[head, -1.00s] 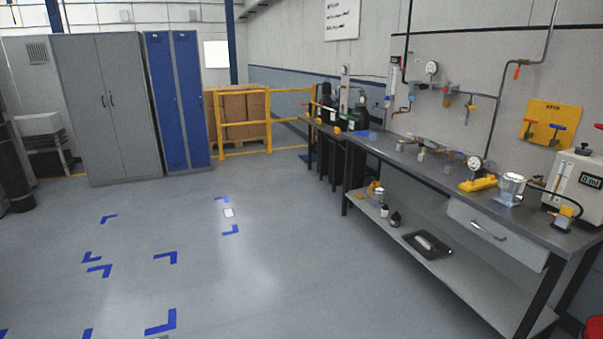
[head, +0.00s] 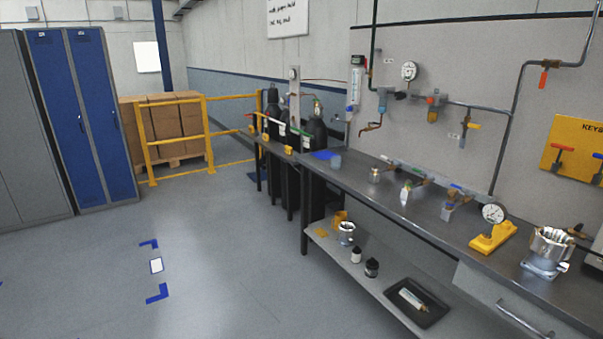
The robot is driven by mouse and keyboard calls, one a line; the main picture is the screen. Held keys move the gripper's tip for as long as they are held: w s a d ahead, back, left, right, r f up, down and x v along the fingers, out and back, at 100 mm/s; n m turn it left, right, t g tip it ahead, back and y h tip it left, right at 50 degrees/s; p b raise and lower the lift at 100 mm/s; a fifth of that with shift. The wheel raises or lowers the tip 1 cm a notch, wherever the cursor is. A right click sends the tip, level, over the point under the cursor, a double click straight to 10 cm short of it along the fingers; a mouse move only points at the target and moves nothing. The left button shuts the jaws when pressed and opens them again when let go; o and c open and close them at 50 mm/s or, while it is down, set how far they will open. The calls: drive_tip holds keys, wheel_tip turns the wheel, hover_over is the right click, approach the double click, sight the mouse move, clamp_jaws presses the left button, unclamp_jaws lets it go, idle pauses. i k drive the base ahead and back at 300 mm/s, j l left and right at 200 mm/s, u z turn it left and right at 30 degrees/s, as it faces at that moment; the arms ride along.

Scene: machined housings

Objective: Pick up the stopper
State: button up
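I cannot make out for sure which thing is the stopper. Small fittings stand on the dark bench top (head: 330,181): a small metal fitting (head: 375,175), a fitting with a white tag (head: 407,192) and a grey-blue one (head: 449,208). A small grey piece (head: 335,161) sits by a blue patch (head: 322,155) toward the bench's far end. My gripper is not in view.
The shelf below holds small bottles (head: 371,267) and a black tray (head: 415,304). Gas cylinders (head: 315,150) stand behind the far end.

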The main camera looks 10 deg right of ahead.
sight(452, 192)
drive_tip(key=i, duration=1.65)
drive_tip(key=i+z, duration=0.4)
drive_tip(key=i+j+z, duration=0.25)
drive_tip(key=i+z, duration=0.15)
drive_tip(key=i+j+z, duration=0.4)
drive_tip(key=k+l, duration=0.05)
drive_tip(key=l, duration=0.05)
